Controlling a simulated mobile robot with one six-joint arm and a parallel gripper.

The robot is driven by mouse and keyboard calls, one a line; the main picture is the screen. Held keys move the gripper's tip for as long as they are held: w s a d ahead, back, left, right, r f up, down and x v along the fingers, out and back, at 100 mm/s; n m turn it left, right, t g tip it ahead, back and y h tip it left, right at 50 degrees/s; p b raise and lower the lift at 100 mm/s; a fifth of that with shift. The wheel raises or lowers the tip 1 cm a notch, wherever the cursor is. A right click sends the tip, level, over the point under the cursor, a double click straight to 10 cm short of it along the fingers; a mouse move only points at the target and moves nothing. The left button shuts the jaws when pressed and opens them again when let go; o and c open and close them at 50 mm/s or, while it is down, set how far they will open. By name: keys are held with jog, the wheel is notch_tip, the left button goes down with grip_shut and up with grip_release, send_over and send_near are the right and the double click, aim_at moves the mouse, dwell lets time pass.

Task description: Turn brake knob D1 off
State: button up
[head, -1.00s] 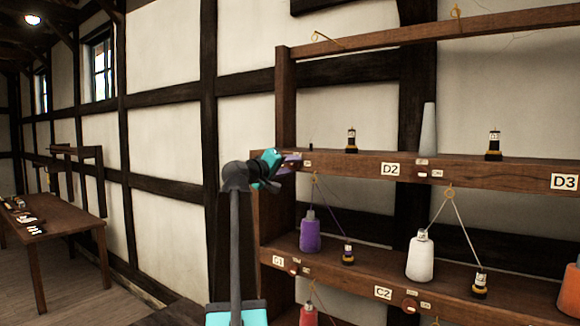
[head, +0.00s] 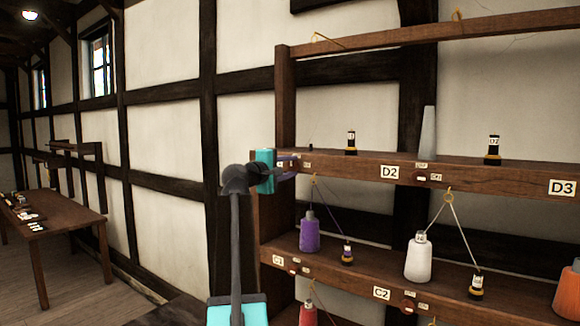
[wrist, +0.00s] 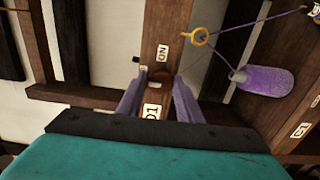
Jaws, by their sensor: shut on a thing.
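Brake knob D1 (wrist: 161,75) is a small reddish-brown knob on the front edge of the upper shelf. In the wrist view it sits between the tips of my gripper's two purple-grey fingers (wrist: 158,92), which are shut on it. The D1 label (wrist: 152,109) shows between the fingers, partly covered. A small "ON" label (wrist: 162,53) is just beyond the knob. In the head view my gripper (head: 294,163) is at the left end of the upper shelf and hides the knob. No mark showing the knob's setting can be made out.
The wooden rack (head: 340,164) carries a D2 knob (head: 421,177) farther right. A table (head: 50,228) stands at far left.

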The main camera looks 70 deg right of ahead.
dwell(0.3)
jog(key=o, duration=1)
jog(key=shift+b+v, duration=2.1)
jog(key=shift+v, duration=4.8)
